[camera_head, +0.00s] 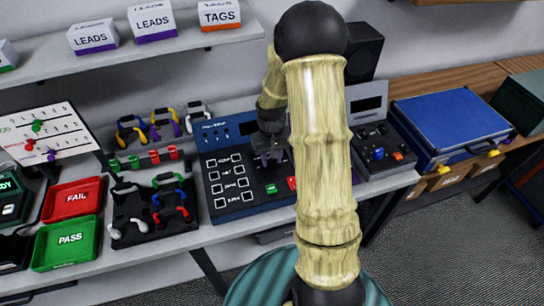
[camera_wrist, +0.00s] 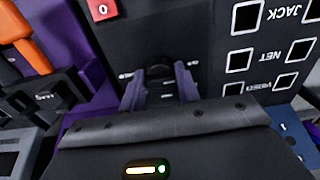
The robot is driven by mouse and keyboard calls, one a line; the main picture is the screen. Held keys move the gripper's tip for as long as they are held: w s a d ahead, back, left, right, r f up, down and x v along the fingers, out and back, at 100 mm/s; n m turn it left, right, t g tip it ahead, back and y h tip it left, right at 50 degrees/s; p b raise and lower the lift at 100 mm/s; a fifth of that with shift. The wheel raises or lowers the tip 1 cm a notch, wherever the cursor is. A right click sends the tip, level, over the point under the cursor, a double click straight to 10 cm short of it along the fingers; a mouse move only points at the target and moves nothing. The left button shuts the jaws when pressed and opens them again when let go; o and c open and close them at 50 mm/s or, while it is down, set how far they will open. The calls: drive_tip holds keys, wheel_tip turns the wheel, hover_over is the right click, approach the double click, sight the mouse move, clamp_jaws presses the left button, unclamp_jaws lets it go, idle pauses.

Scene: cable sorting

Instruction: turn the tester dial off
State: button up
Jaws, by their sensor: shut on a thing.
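The tester (camera_head: 240,208) is a dark blue panel with rows of square ports, standing on the bench in the middle of the head view. In the wrist view its dark face (camera_wrist: 215,60) fills the upper middle. The tester dial (camera_wrist: 160,70) is a dark round knob with small white labels around it, too small to read. My gripper (camera_wrist: 160,92) is at the dial, its two fingers closed on either side of it. In the head view my gripper (camera_head: 268,158) is over the panel's right part and hides the dial. The dial's pointer setting cannot be made out.
A green button (camera_head: 271,189) and a red button (camera_head: 292,183) sit below my gripper; a red button marked 0 (camera_wrist: 102,9) shows in the wrist view. A cable rack (camera_head: 155,220) and red FAIL tray (camera_head: 72,199) are left. A blue case (camera_head: 450,120) is right.

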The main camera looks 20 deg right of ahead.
drive_tip(key=o, duration=1)
wheel_tip(320, 180, up, 18)
drive_tip(key=shift+f+b, duration=0.25)
drive_tip(key=shift+b, duration=0.15)
drive_tip(key=shift+a, duration=0.1)
drive_tip(key=s+a+f+t, duration=0.1)
drive_tip(key=s+a+f, duration=0.1)
drive_tip(key=s+a, duration=0.1)
drive_tip(key=s+a+f, duration=0.2)
drive_tip(key=s+a, duration=0.1)
drive_tip(key=s, duration=0.3)
drive_tip(key=s+a+f+n+t, duration=0.1)
drive_tip(key=s+a+f, duration=0.1)
drive_tip(key=s+a, duration=0.1)
drive_tip(key=shift+s+t, duration=0.3)
drive_tip(key=shift+s, duration=0.55)
